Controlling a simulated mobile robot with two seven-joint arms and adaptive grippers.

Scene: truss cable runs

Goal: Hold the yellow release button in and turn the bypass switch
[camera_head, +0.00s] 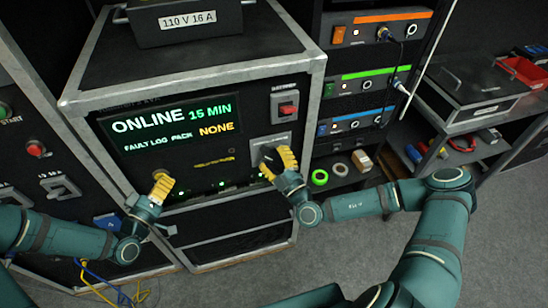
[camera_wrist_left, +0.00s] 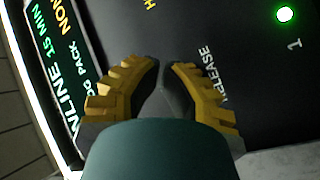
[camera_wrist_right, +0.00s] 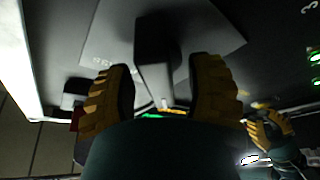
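The cabinet front carries a lit display (camera_head: 170,128) reading ONLINE 15 MIN. My left gripper (camera_head: 163,182) is at the panel below the display. In the left wrist view its fingers (camera_wrist_left: 165,66) are nearly together beside the printed word RELEASE. The yellow release button cannot be made out there; the fingers may hide it. My right gripper (camera_head: 272,160) is at the bypass switch on the lower right of the panel. In the right wrist view the black switch handle (camera_wrist_right: 155,55) stands on a grey plate (camera_wrist_right: 105,45), between the open fingers (camera_wrist_right: 162,80). Firm contact cannot be told.
A black box (camera_head: 185,20) stands on the cabinet. A rack (camera_head: 372,80) with several units and a shelf (camera_head: 470,115) are at the right. Loose cables (camera_head: 120,292) lie on the floor at lower left.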

